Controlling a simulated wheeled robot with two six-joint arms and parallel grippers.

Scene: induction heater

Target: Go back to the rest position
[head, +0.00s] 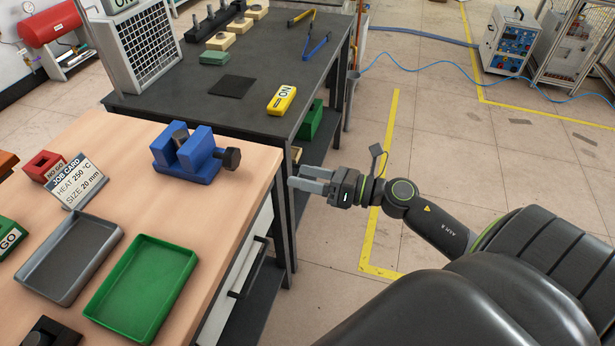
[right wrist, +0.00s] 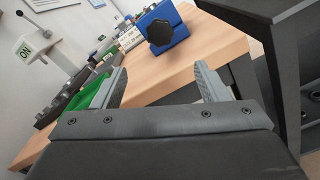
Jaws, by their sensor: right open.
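My right gripper (head: 308,180) is in the head view, beside the right edge of the wooden bench, with its fingers pointing left. It is open and nothing shows between its fingers. In the right wrist view the two fingers of this gripper (right wrist: 160,88) stand wide apart, facing the bench edge. My left gripper is not in either view.
The wooden bench (head: 110,150) bears a blue vise (head: 200,160), a grey tray (head: 70,285), a green tray (head: 115,320) and a job card (head: 78,182). A dark table (head: 180,108) with a yellow ON device (head: 282,100) stands behind. Open floor lies right.

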